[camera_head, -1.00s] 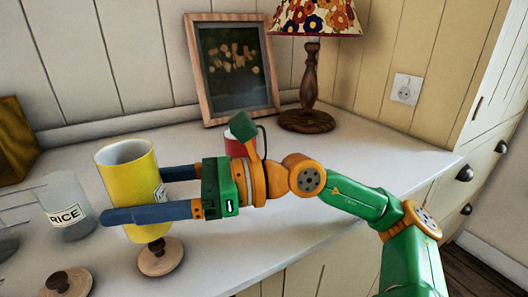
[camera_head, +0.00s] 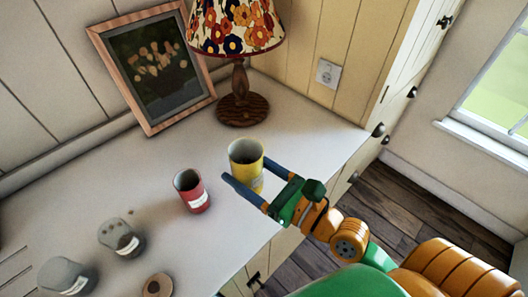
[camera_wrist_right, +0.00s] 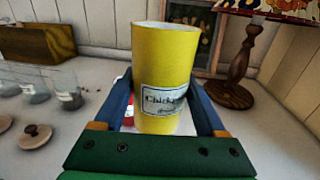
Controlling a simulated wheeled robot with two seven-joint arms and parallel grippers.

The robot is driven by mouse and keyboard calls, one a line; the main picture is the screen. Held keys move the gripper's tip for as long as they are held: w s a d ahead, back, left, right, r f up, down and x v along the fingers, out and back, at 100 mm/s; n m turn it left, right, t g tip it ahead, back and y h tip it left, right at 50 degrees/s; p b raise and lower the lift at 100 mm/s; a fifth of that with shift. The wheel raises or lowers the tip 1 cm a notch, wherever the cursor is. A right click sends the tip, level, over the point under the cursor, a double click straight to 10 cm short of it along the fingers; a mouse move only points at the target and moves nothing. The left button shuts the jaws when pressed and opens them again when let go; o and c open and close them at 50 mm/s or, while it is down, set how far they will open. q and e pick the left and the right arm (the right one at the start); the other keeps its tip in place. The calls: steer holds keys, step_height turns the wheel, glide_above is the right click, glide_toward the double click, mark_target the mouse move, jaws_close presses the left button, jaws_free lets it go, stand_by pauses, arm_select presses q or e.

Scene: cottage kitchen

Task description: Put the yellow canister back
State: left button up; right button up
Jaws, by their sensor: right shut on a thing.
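The yellow canister (camera_head: 246,160) is open-topped and upright, over the counter near its front right. In the right wrist view the canister (camera_wrist_right: 163,70) stands between my fingers, with a white label starting "Chick". My right gripper (camera_head: 249,172) is shut on it, one blue finger on each side. Its base is hidden by the gripper, so I cannot tell if it touches the counter. A red canister (camera_head: 191,190) stands on the counter to its left, apart from it. My left gripper is not in view.
Glass jars (camera_head: 122,238) and a wooden lid (camera_head: 157,286) are at the lower left. A lamp (camera_head: 240,100) and a leaning picture frame (camera_head: 155,65) stand behind. The counter (camera_head: 310,135) is clear to the right of the yellow canister, up to its edge.

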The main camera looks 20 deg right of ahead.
steer(key=w+d+f+b, duration=0.1)
steer(key=w+f+b, duration=0.2)
steer(key=w+d+f+b, duration=0.1)
steer(key=w+f+b, duration=0.2)
steer(key=w+b, duration=0.1)
steer(key=w+f+b, duration=0.3)
steer(key=w+b, duration=0.1)
steer(key=shift+w+d, duration=0.25)
steer(key=shift+d, duration=0.15)
steer(key=f, duration=0.2)
steer(key=w+f+b, duration=0.1)
steer(key=f, duration=0.1)
steer(key=shift+d, duration=0.1)
steer(key=shift+s+b, duration=0.1)
steer(key=shift+b, duration=0.25)
